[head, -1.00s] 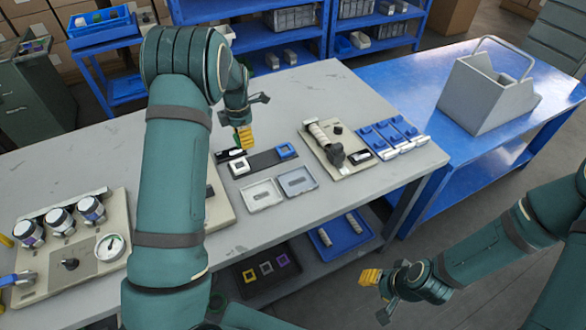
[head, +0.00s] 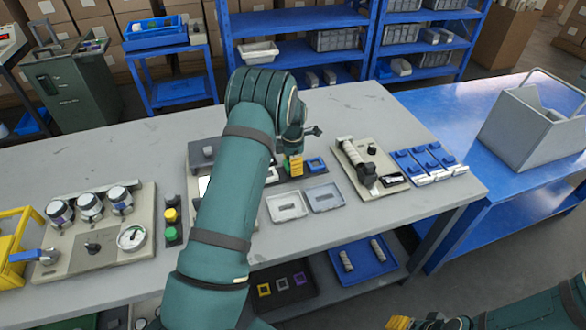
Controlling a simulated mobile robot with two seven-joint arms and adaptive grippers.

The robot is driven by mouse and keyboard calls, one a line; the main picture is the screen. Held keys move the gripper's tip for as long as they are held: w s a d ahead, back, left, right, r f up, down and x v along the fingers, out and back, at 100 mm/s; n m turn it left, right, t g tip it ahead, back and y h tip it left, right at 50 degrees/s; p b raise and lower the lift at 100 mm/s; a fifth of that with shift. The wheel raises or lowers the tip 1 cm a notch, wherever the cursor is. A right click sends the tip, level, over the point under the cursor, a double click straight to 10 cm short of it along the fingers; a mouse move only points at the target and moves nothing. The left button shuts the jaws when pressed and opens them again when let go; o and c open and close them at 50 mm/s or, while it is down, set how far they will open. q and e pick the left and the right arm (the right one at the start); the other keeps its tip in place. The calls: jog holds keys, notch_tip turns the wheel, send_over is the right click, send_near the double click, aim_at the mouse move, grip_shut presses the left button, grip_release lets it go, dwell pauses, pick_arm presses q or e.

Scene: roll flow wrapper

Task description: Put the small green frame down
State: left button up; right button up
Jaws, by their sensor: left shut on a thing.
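My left gripper (head: 293,164) is shut on the small green frame, of which only a trace of green shows beside the yellow fingertips. The gripper is low over a dark strip (head: 302,176) on the grey table. A blue frame (head: 316,165) sits on the strip just right of the fingers, and a white frame (head: 271,174) is to their left, partly behind my arm. I cannot tell whether the green frame touches the strip. My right gripper (head: 400,322) shows only its yellow fingertips at the bottom edge, too cut off to judge.
A white tray (head: 286,207) and a grey tray (head: 325,197) lie in front of the strip. A board with a roller handle (head: 359,166) stands to the right, with blue-topped blocks (head: 430,160) beyond. A control panel (head: 92,245) is at left. Yellow and green buttons (head: 171,226) stand near my arm.

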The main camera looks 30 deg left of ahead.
pick_arm(q)
jog(key=shift+f, duration=0.8)
jog(key=shift+f, duration=0.1)
jog(key=shift+f, duration=0.15)
jog(key=o, duration=1)
jog(key=shift+c, duration=0.2)
notch_tip(320, 180, up, 12)
jog(key=p, duration=0.1)
jog(key=shift+r+p, duration=0.25)
jog(key=shift+p, duration=0.15)
